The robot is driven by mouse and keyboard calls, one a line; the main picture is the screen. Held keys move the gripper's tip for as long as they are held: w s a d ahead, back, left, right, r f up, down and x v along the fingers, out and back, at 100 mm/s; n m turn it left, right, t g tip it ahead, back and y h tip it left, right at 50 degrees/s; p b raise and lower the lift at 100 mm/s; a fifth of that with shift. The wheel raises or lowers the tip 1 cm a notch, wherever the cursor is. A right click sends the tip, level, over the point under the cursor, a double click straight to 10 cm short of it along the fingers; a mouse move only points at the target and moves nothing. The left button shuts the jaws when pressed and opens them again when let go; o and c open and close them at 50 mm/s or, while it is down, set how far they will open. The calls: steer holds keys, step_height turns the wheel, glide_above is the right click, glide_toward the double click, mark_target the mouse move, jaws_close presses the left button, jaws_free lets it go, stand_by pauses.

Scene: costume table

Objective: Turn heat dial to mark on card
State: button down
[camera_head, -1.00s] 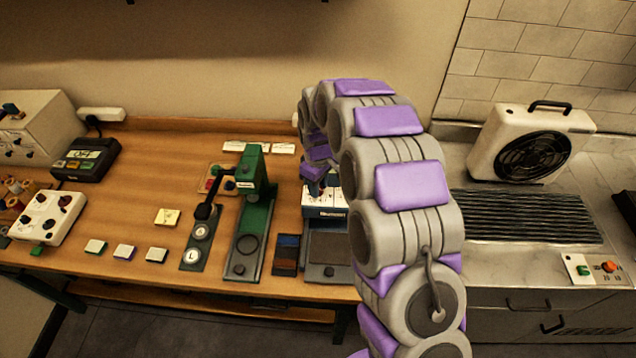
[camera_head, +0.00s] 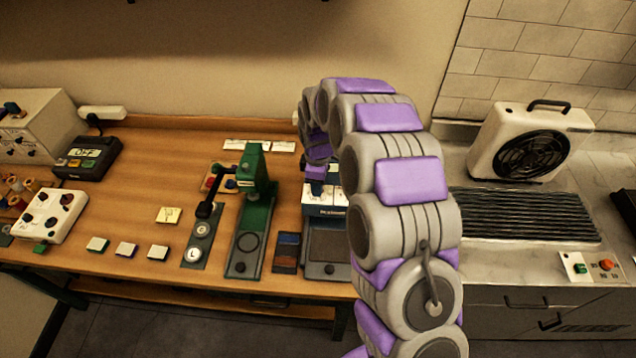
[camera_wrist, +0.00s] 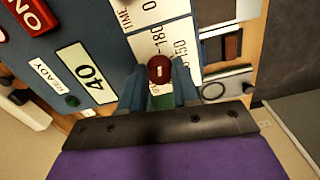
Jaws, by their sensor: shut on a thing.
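The heat press (camera_head: 322,211) stands on the wooden bench, partly hidden behind my arm. Its blue panel (camera_wrist: 110,85) fills the upper left of the wrist view, with white labels reading TIME, 180, 150, READY and 40. A dark red dial knob (camera_wrist: 159,72) with a pale mark sits beside the 180 label. My gripper (camera_wrist: 160,82) is shut on the knob, one blue finger on each side. In the head view my gripper (camera_head: 317,186) is small and mostly hidden at the press. A yellow card (camera_head: 168,215) lies on the bench; its marking is too small to read.
A green hand press (camera_head: 252,215) stands just left of the heat press. White cards (camera_head: 246,146) lie at the back of the bench. A red ON button (camera_wrist: 30,14) is close by on the panel. A fan heater (camera_head: 530,142) stands on the right counter.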

steer(key=shift+w+r, duration=0.1)
steer(key=c, duration=0.8)
jaws_free()
steer(key=shift+a, duration=0.1)
step_height(320, 180, up, 17)
steer(key=shift+r, duration=0.1)
